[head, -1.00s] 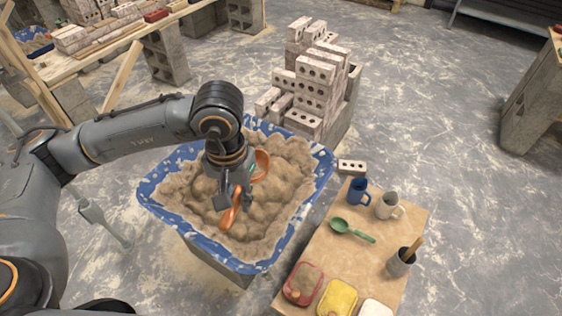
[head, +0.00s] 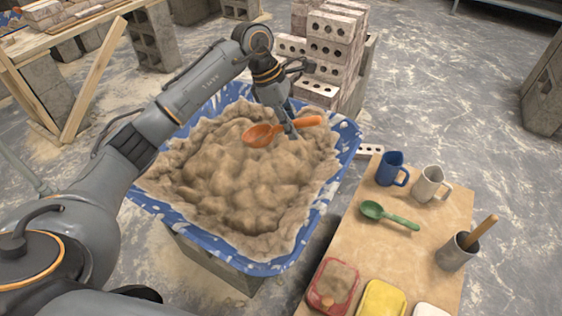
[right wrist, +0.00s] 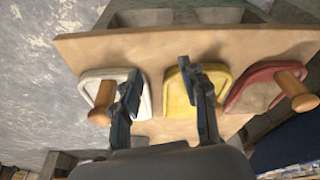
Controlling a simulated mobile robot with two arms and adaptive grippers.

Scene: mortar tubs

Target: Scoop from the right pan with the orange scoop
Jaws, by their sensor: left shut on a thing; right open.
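My left gripper (head: 289,132) is shut on the handle of the orange scoop (head: 261,135). It holds the scoop roughly level at the back right of the blue tub (head: 345,150), over the sandy mortar (head: 235,185). The bowl points left; its orange inside shows and I see no clear load in it. I cannot tell whether the bowl touches the mortar. Only this one large tub shows clearly; no pair of pans is plain to see. My right gripper (right wrist: 160,76) is open and empty in the right wrist view, above the board between a white piece (right wrist: 105,90) and a yellow piece (right wrist: 180,95).
The board (head: 345,245) right of the tub holds a blue mug (head: 390,168), a pale mug (head: 429,185), a green scoop (head: 388,215), a grey pot (head: 456,252) and a red piece (head: 331,285). Stacked bricks (head: 335,45) stand close behind the tub.

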